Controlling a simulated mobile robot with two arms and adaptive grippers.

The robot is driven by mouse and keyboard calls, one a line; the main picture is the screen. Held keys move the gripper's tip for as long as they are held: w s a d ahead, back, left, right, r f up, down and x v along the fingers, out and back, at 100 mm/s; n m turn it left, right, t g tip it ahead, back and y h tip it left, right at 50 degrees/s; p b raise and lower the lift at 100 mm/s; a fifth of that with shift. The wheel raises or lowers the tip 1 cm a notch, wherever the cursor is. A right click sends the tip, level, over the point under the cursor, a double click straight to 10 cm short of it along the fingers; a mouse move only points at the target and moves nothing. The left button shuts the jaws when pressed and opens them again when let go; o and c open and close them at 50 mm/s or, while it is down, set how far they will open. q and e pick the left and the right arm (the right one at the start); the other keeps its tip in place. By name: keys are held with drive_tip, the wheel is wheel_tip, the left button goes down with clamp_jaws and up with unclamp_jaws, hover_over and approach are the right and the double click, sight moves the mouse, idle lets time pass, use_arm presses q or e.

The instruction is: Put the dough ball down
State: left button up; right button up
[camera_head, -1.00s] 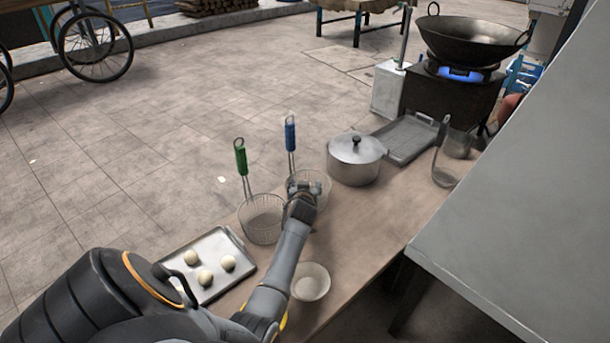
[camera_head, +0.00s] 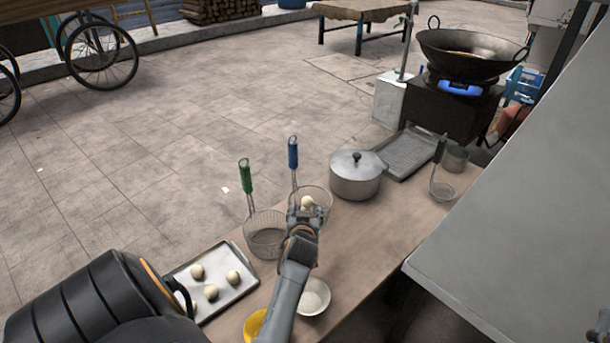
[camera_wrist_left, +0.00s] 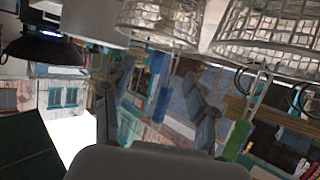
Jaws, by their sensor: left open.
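A pale dough ball (camera_head: 307,202) shows just beyond my left gripper (camera_head: 304,214), within the rim of the wire basket with the blue handle (camera_head: 293,153). I cannot tell whether it rests on the mesh or touches the fingers. My left gripper is open, at the near side of that basket. In the left wrist view the blue-handled basket (camera_wrist_left: 160,22) and the green-handled basket (camera_wrist_left: 268,28) appear upside down, and no dough ball shows. My right gripper is not in view.
The green-handled basket (camera_head: 266,240) stands to the left. A tray (camera_head: 240,290) with several dough balls lies nearer. A white bowl (camera_head: 314,297) is beside my left arm. A lidded pot (camera_head: 356,178) stands behind right, and a wok (camera_head: 470,52) over a flame farther back.

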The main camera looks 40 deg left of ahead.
use_arm(q)
drive_tip(key=s+d+r+m+t+h, duration=0.1)
drive_tip(key=d+r+m+t+h, duration=0.7)
drive_tip(key=d+r, duration=1.15)
drive_tip(key=s+d+r+m+t+h, duration=0.3)
drive_tip(key=s+d+r+t+h, duration=0.2)
drive_tip(key=s+d+r, duration=0.6)
drive_tip(key=d+r+h, duration=0.1)
drive_tip(key=d, duration=0.1)
drive_tip(key=shift+s+d+h, duration=0.2)
drive_tip(key=shift+d+h, duration=0.15)
drive_tip(key=shift+h, duration=0.05)
